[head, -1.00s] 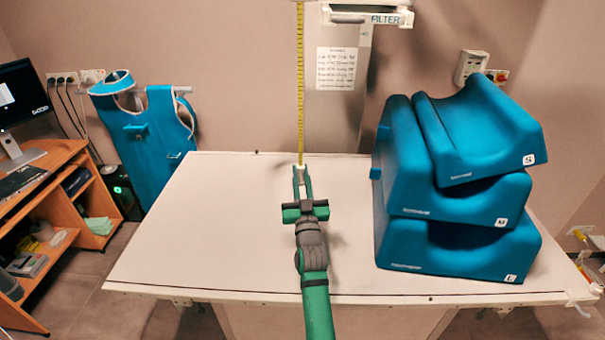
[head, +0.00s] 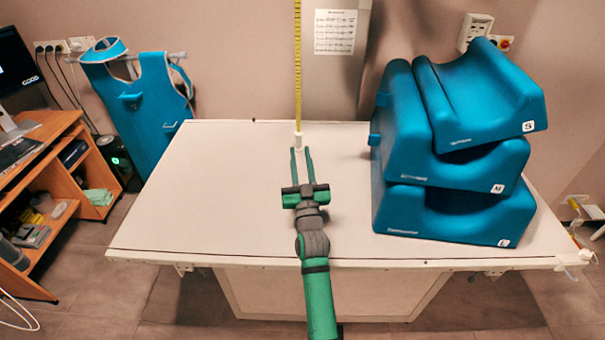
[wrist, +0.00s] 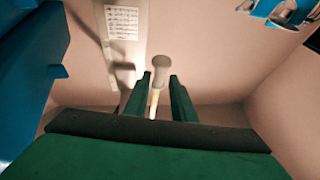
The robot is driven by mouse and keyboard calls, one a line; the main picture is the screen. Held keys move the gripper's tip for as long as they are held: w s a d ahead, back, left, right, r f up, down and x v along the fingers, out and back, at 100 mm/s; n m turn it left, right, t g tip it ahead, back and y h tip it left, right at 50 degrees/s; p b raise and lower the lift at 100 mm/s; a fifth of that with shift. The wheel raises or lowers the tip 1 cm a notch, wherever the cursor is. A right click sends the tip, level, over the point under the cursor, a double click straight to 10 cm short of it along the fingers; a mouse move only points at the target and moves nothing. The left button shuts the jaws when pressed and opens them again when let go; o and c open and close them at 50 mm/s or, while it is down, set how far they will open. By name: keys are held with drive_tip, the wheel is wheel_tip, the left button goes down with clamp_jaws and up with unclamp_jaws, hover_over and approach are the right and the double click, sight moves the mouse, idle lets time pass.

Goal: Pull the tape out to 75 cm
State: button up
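The yellow tape (head: 298,75) hangs straight down in the head view, running out of the top of the picture. Its lower end has a pale end piece (head: 298,139). My gripper (head: 301,150) is open, with its two green fingers apart and nothing held between them. The end piece is just beyond the fingertips in the head view. In the wrist view the pale end piece (wrist: 160,72) shows in the gap between the fingers, with a short bit of yellow (wrist: 153,105) below it. The tape's housing is out of view, and I cannot read the scale.
The white table (head: 210,200) is largely clear to the left of my arm. Stacked blue cushions (head: 450,200) stand on its right side. A notice (head: 335,32) is behind the table. A blue apron (head: 150,105) hangs at the left, beside a wooden desk (head: 60,150).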

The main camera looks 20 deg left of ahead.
drive_tip(key=shift+v, duration=2.7)
drive_tip(key=shift+a+f, duration=0.1)
drive_tip(key=shift+a, duration=0.05)
